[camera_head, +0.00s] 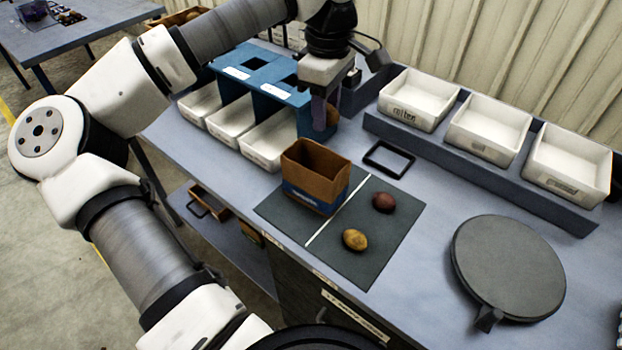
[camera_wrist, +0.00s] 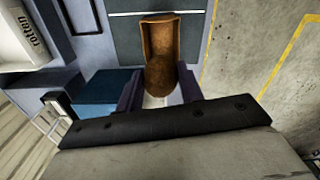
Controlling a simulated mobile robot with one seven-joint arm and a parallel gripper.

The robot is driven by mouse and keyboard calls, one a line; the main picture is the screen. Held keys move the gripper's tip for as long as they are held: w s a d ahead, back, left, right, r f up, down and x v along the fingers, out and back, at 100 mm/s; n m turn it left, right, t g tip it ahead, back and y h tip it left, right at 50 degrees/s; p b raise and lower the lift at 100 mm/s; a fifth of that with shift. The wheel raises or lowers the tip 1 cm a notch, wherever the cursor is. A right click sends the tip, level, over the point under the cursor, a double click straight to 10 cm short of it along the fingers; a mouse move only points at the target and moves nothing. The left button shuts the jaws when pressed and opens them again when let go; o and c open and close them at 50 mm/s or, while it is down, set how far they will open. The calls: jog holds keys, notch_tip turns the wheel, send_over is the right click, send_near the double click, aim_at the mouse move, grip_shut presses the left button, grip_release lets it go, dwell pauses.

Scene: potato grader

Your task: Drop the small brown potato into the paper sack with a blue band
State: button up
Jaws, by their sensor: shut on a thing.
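The paper sack (camera_head: 302,178) is brown, open at the top, with a blue band low on its side. It stands upright on the left part of the dark mat. My gripper (camera_head: 326,118) is shut on a brown potato (camera_head: 332,116), held up behind the sack in the head view, near the blue bins. In the wrist view the potato (camera_wrist: 160,74) sits between the two fingers of my gripper (camera_wrist: 160,92). The sack (camera_wrist: 175,24) shows beyond it there, its opening partly hidden by the potato.
A reddish potato (camera_head: 384,202) and a yellowish potato (camera_head: 355,240) lie on the mat (camera_head: 388,250). A black frame (camera_head: 389,159), a round grey plate (camera_head: 508,265) and a row of white trays (camera_head: 488,129) are to the right. Blue-topped bins (camera_head: 262,75) stand behind left.

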notch_tip(320, 180, down, 5)
jog(key=b, duration=0.3)
jog(key=shift+f, duration=0.1)
jog(key=o, duration=1.1)
jog(key=shift+c, duration=0.2)
notch_tip(320, 180, up, 14)
jog(key=shift+b, duration=0.9)
